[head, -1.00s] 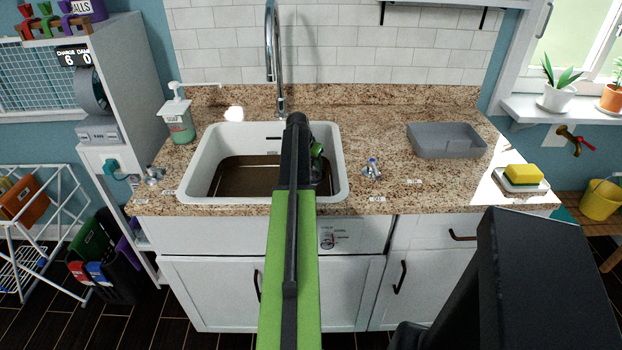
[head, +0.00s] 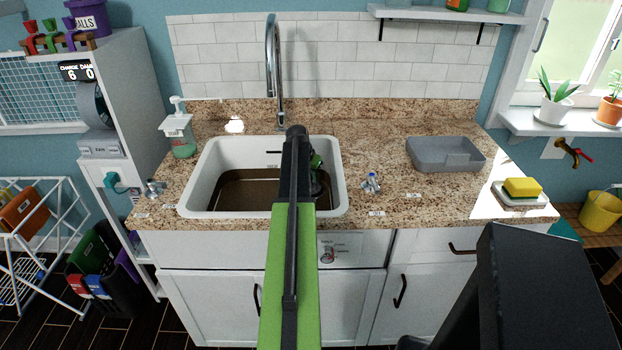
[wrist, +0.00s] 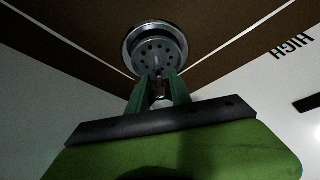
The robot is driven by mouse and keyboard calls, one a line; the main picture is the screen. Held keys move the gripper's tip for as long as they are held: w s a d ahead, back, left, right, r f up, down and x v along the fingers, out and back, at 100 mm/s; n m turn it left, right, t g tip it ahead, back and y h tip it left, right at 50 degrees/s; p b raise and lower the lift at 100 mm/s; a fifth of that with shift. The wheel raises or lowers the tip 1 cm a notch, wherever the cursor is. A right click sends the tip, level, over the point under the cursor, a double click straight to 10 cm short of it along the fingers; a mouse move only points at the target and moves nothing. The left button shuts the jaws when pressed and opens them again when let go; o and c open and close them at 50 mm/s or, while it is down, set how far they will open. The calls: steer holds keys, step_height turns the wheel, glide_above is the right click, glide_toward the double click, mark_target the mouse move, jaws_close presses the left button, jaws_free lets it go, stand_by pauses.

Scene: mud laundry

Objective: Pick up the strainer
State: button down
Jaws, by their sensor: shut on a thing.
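The strainer (wrist: 156,48) is a round grey metal disc with a rim and several small holes, at the top middle of the wrist view. My gripper (wrist: 160,88) has its two green fingers shut on the strainer's small stem, just below the disc in the picture. In the head view, my arm covers most of the gripper, with a green part (head: 316,162) showing inside the right side of the white sink (head: 196,180). The strainer is hidden there. I cannot tell whether it touches the sink floor.
Brown, muddy-looking water (head: 245,192) lies in the sink. The faucet (head: 273,60) stands behind it. A soap dispenser (head: 178,135) is at left. A grey tray (head: 445,155) and a yellow sponge (head: 522,187) on a dish are at right. The counter between sink and tray is mostly clear.

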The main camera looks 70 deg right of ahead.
step_height(320, 180, up, 10)
steer(key=p, duration=0.9)
steer(key=shift+f, duration=0.15)
